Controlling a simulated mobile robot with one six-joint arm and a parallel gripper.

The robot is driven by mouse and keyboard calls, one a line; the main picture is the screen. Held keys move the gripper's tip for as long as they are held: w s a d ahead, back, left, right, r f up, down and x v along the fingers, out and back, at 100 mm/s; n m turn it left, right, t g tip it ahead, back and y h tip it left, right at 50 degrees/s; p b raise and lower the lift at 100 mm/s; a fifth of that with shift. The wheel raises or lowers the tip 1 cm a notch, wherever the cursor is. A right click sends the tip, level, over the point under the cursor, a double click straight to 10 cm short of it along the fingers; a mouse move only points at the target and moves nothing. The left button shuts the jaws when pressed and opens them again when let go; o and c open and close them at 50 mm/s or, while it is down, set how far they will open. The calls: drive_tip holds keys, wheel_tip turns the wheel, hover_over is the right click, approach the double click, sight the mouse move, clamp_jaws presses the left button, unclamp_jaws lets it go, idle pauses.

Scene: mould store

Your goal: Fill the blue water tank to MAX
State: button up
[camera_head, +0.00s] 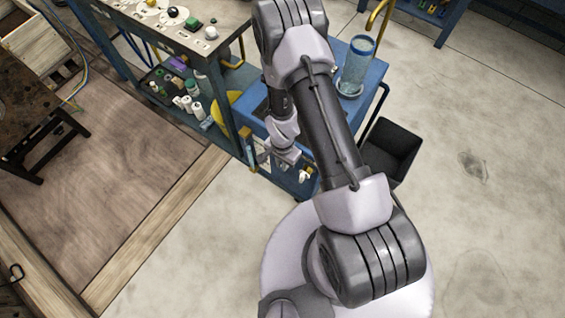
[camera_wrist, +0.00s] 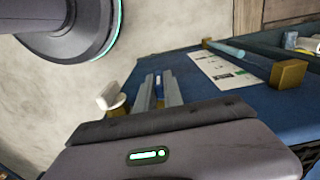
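The blue water tank (camera_head: 355,68) is a clear blue-tinted cylinder standing upright on the blue cabinet (camera_head: 371,95), with a brass spout (camera_head: 379,18) above it. Its water level and any MAX mark are too small to read. A small white handle on a round brass-coloured base shows at the cabinet's front in the head view (camera_head: 304,176) and left of my fingers in the wrist view (camera_wrist: 108,96). My gripper (camera_wrist: 158,80) is in front of the cabinet's front face. Its two fingers are apart, with a narrow gap between them, and hold nothing that I can see.
A dark open bin (camera_head: 392,150) stands on the floor right of the cabinet. A workbench (camera_head: 190,28) with bottles on its lower shelf is at the left. A printed sheet (camera_wrist: 220,70) and a light-blue bar (camera_wrist: 226,48) are on the cabinet face. Floor at right is clear.

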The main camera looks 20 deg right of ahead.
drive_tip(key=shift+d, duration=0.1)
clamp_jaws()
drive_tip(key=shift+s+d+r+p, duration=0.1)
drive_tip(key=shift+r+p, duration=0.05)
drive_tip(key=shift+p, duration=0.35)
drive_tip(key=shift+t+y+p, duration=0.3)
drive_tip(key=shift+t+p, duration=0.15)
drive_tip(key=shift+t, duration=0.05)
drive_tip(key=shift+t+y, duration=0.5)
drive_tip(key=shift+t, duration=0.1)
drive_tip(key=o, duration=0.7)
unclamp_jaws()
